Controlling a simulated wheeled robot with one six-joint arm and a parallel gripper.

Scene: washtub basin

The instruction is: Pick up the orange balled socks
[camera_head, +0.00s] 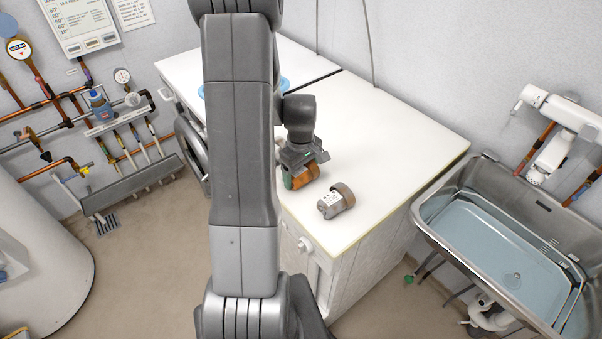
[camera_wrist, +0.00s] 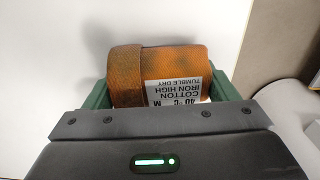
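The orange balled socks (camera_wrist: 160,74) lie between the two green fingers of my gripper (camera_wrist: 158,94) in the wrist view. They are a rust-orange roll with a folded cuff and a white care label reading cotton, iron high, tumble dry. I see no gap between the socks and either finger, so my gripper looks shut on them. In the head view the socks (camera_head: 303,178) are under my gripper (camera_head: 303,166), at the front edge of the white top. Whether they touch the top is hidden.
A grey-brown rolled bundle with a white label (camera_head: 330,205) lies just right of the socks on the white worktop (camera_head: 385,130). The worktop is clear behind and to the right. A steel basin (camera_head: 440,200) with water stands at the right. A blue object (camera_head: 284,85) is partly behind my arm.

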